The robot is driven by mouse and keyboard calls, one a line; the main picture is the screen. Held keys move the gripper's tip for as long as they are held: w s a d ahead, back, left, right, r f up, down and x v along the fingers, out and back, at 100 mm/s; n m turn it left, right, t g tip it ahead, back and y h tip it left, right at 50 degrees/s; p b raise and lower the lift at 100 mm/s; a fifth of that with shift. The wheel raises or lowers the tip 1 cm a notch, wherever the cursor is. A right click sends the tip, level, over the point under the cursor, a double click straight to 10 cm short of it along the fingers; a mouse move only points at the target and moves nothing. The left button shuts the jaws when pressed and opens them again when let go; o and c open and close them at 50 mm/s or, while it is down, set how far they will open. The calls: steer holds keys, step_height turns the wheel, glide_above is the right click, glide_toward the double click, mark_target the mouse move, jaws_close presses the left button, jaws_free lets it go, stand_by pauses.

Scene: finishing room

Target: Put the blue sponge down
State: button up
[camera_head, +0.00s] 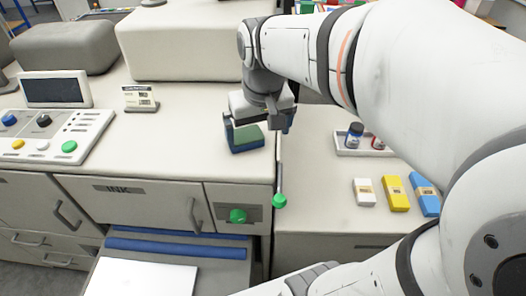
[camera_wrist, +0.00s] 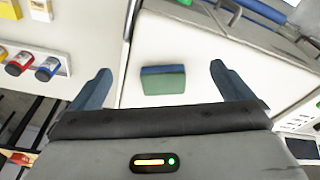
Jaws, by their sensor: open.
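The blue sponge (camera_head: 247,146), with a green upper layer, lies on the pale counter top (camera_head: 185,150) near its front right corner. In the wrist view, the sponge (camera_wrist: 163,86) shows its green and blue bands on the white surface, with clear gaps to both fingers. My gripper (camera_head: 258,124) is above and around the sponge in the head view. Its two dark blue fingers (camera_wrist: 161,70) are spread wide in the wrist view, with nothing clasped between them. The exact height of the fingertips above the counter is hard to tell.
A control panel (camera_head: 88,124) with coloured buttons and a small label sign (camera_head: 139,98) stand to the left. On the right-hand surface are a tray of small bottles (camera_head: 340,150) and white, yellow and blue packets (camera_head: 395,192). A green-knobbed lever (camera_head: 279,200) stands at the counter's right edge.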

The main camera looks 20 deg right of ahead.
steer(key=s+f+t, duration=0.1)
steer(key=s+f, duration=0.3)
steer(key=s, duration=0.4)
steer(key=shift+a, duration=0.15)
steer(key=shift+s, duration=0.1)
steer(key=shift+f, duration=0.25)
steer(key=shift+c, duration=0.6)
